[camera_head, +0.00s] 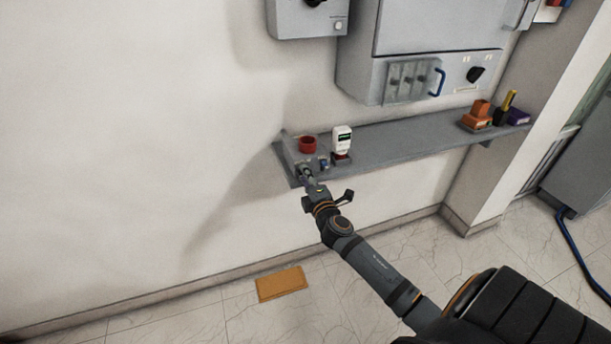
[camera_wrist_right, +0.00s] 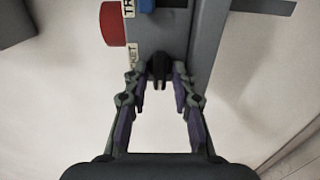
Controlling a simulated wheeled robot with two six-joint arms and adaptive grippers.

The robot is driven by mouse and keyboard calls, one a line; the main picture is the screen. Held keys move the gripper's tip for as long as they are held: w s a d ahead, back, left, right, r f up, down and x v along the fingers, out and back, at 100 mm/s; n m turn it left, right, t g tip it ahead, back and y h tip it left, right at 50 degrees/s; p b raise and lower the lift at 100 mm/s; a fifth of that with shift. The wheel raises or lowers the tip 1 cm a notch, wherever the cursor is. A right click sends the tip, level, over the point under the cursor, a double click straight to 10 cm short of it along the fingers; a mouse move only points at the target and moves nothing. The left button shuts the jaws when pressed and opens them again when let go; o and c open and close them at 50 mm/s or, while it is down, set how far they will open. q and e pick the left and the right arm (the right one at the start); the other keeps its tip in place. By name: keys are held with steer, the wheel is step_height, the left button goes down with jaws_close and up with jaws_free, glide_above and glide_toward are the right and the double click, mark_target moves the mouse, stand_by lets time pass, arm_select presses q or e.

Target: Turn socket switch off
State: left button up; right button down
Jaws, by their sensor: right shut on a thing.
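A grey switch box (camera_head: 301,153) sits at the left end of the wall shelf, with a red round button (camera_head: 307,144) on top and a small blue part (camera_head: 324,164) on it. In the right wrist view the box (camera_wrist_right: 205,45) shows the red button (camera_wrist_right: 113,25), the blue part (camera_wrist_right: 146,5) and a label partly reading "KET". A black switch knob (camera_wrist_right: 158,68) is at the box's near end. My right gripper (camera_wrist_right: 158,84) has its fingertips closed in on this knob. In the head view my right gripper (camera_head: 307,180) is at the box's front. My left gripper is not in view.
A white device (camera_head: 342,142) stands on the grey shelf (camera_head: 400,139) right of the box. Orange items (camera_head: 477,115) lie at the shelf's right end. Grey cabinets (camera_head: 435,45) hang above. An orange-brown board (camera_head: 281,283) lies on the floor below.

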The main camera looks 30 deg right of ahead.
steer(key=shift+f, duration=0.1)
stand_by(0.4)
steer(key=c, duration=1.4)
jaws_free()
steer(key=shift+o, duration=0.2)
